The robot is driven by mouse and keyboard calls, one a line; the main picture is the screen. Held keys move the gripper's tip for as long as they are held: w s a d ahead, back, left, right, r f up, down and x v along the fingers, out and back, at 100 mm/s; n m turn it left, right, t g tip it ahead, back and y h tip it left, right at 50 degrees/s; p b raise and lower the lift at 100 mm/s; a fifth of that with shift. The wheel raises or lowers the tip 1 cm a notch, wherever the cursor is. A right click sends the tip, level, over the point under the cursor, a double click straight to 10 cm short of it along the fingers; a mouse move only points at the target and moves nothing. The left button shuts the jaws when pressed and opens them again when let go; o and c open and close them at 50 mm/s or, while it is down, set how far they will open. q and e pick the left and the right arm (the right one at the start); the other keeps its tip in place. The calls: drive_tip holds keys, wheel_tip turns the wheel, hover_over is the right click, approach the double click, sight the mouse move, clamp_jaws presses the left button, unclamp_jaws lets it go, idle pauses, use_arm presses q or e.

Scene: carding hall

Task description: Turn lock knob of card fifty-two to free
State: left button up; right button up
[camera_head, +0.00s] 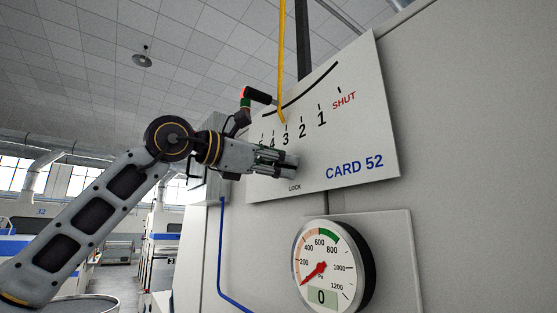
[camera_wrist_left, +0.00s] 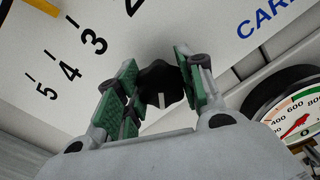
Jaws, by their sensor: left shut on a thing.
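The lock knob (camera_wrist_left: 157,82) is a black knob with a white pointer line, set on the white CARD 52 plate (camera_head: 362,135). My left gripper (camera_head: 286,164) reaches in from the left at the plate's lower part, just above the small word LOCK. In the left wrist view, its green-padded fingers (camera_wrist_left: 158,80) are shut on the knob, one on each side. The knob's white line shows between the fingers, pointing toward the gripper's palm. In the head view the knob is hidden behind the fingers. The right gripper is not in view.
A yellow pointer (camera_head: 282,60) hangs over the numbered scale near 3. A round pressure gauge (camera_head: 325,268) reading 0 is below the plate. A blue pipe (camera_head: 220,250) runs down the left.

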use_arm(q)
drive_tip(key=m, duration=0.3)
drive_tip(key=m+p, duration=0.1)
drive_tip(key=shift+s+a+r+m, duration=0.1)
drive_tip(key=shift+r+m, duration=0.15)
drive_tip(key=shift+m, duration=0.15)
drive_tip(key=m+p, duration=0.1)
drive_tip(key=m, duration=0.2)
drive_tip(key=shift+f, duration=0.1)
drive_tip(key=m+p, duration=0.1)
drive_tip(key=m, duration=0.4)
drive_tip(key=shift+f+m, duration=0.15)
drive_tip(key=shift+m, duration=0.15)
drive_tip(key=shift+f+m+p, duration=0.15)
drive_tip(key=shift+m+p, duration=0.25)
drive_tip(key=shift+m, duration=0.9)
drive_tip(key=shift+d+f, duration=0.1)
drive_tip(key=shift+d, duration=0.1)
drive_tip(key=o, duration=0.9)
drive_tip(key=shift+o, duration=0.3)
drive_tip(key=shift+f, duration=0.1)
drive_tip(key=shift+a+f, duration=0.1)
